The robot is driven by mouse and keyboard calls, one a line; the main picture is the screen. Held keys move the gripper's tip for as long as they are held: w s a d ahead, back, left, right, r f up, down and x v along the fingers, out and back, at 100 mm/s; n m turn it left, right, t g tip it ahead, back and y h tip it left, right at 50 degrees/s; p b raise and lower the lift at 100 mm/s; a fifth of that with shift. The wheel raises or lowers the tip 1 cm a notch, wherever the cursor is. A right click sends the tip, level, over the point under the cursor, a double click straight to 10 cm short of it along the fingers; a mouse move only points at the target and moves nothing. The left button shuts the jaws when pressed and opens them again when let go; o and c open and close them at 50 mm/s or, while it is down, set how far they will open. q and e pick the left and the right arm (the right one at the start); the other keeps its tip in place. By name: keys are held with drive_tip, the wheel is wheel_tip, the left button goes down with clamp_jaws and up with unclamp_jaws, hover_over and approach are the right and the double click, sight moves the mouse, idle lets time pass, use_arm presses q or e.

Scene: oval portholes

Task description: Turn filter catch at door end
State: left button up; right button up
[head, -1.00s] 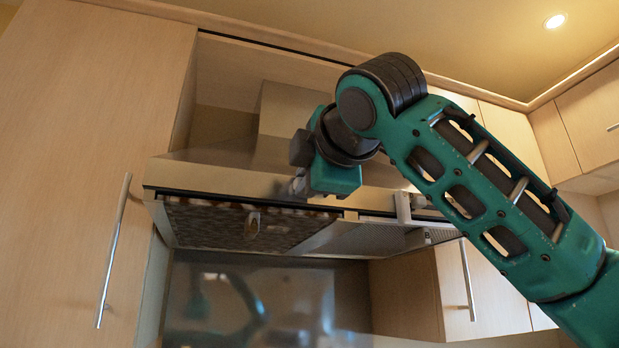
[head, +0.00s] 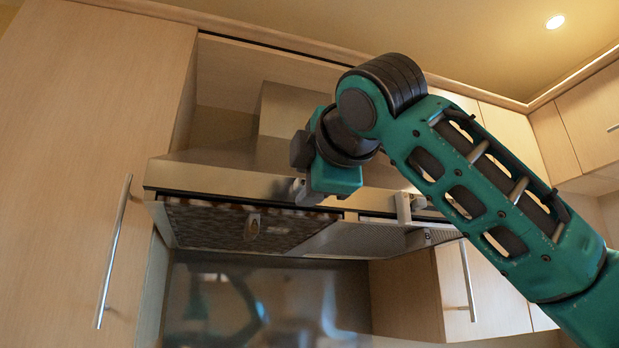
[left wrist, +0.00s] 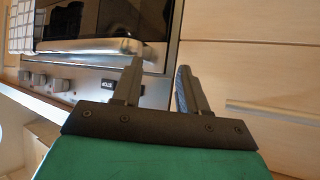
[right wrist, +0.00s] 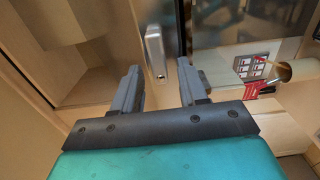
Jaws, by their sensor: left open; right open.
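The range hood (head: 230,180) has two filters underneath. The left filter (head: 200,222) is dark and mottled, with a small oval catch (head: 253,226) near its middle; the right filter (head: 370,238) is paler mesh. My right gripper (head: 299,188) is at the hood's front edge, above and right of that catch; its fingertips are small here. In the right wrist view my right gripper (right wrist: 160,80) is open, with a small metal piece (right wrist: 155,50) beyond the gap; I cannot tell if they touch. My left gripper (left wrist: 158,80) is open and empty, out of the head view.
A tall cabinet door (head: 70,160) with a bar handle (head: 114,250) stands left of the hood. Wall cabinets (head: 480,290) are at the right. The left wrist view shows an oven handle (left wrist: 95,48), knobs and a drawer handle (left wrist: 275,112) close to the left gripper.

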drive_tip(key=b+v, duration=0.3)
drive_tip(key=v, duration=1)
drive_tip(key=shift+w, duration=0.15)
